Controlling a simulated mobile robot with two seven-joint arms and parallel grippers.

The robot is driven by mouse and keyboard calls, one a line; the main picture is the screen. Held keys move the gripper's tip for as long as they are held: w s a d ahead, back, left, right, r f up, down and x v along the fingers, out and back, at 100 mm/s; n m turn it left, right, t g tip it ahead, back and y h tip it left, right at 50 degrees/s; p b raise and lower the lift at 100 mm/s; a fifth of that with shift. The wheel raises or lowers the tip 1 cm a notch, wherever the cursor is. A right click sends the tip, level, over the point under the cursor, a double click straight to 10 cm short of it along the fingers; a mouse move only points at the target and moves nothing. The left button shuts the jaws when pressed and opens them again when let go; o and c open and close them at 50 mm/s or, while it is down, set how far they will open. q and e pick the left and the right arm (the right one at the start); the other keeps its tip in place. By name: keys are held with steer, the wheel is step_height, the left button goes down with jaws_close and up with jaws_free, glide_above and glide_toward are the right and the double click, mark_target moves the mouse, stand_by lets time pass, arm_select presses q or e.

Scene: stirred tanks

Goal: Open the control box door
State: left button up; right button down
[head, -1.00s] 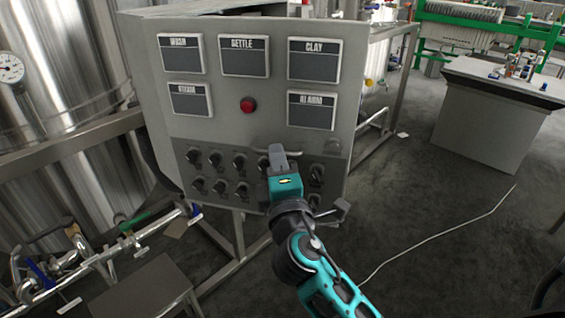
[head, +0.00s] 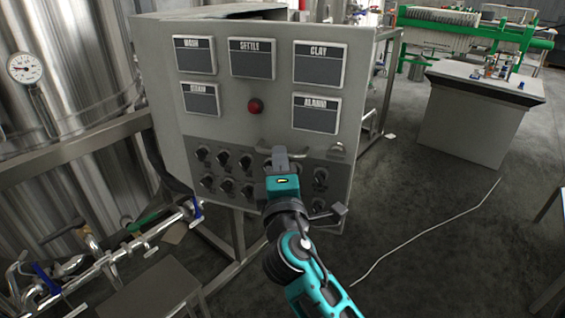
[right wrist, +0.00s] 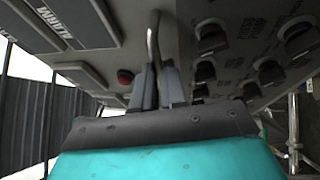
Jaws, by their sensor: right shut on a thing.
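The control box (head: 225,130) is a grey cabinet. Its front door carries several dark label plates, a red button (head: 255,106) and a lower panel of dark knobs (head: 226,186). No gap at the door's edge is visible. My right gripper (head: 279,158) is at the front, below the red button. In the right wrist view, a bent metal handle (right wrist: 153,42) runs between the fingers of my right gripper (right wrist: 157,85), which are shut on it. Part of the handle is hidden by the fingers. My left gripper is not in view.
Pipes with valves (head: 130,248) and a steel tank with a gauge (head: 25,68) stand at the left. A grey cabinet table (head: 465,125) stands at the back right. A thin white line (head: 430,235) lies on the open floor at the right.

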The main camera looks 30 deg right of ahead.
steer(key=shift+a, duration=0.1)
stand_by(0.4)
steer(key=c, duration=1.2)
jaws_free()
